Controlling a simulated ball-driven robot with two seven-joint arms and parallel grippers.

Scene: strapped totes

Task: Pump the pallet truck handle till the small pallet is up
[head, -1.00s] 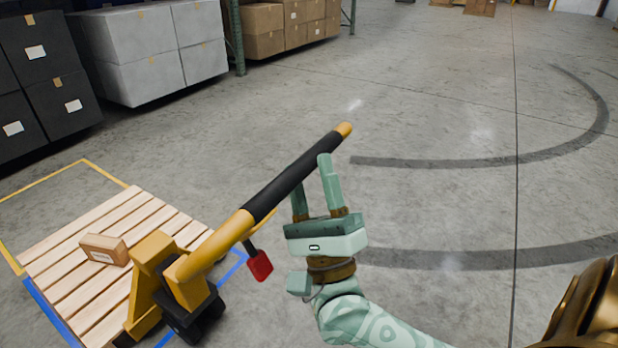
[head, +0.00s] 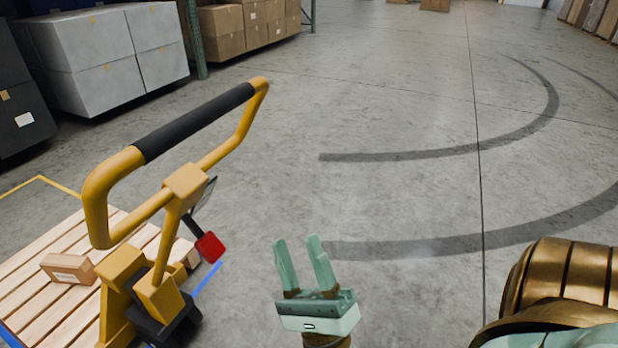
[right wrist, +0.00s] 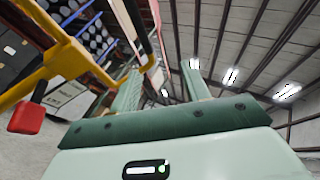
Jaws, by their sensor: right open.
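The yellow pallet truck handle (head: 180,186) is a loop with a black grip (head: 195,122), standing raised and tilted. A red lever (head: 209,246) hangs from its stem. The truck's yellow body (head: 122,290) is at the edge of the small wooden pallet (head: 40,246). My right gripper (head: 296,243) is open and empty, to the right of the handle and lower in the picture, apart from it. In the right wrist view the handle (right wrist: 62,58) and the red lever (right wrist: 25,118) show left of the open fingers. My left gripper is not in view.
A small cardboard box (head: 70,268) lies on the pallet. Yellow and blue floor lines run around it. Dark, grey and brown boxes (head: 240,32) stand at the back left. The concrete floor to the right is clear, with dark curved marks.

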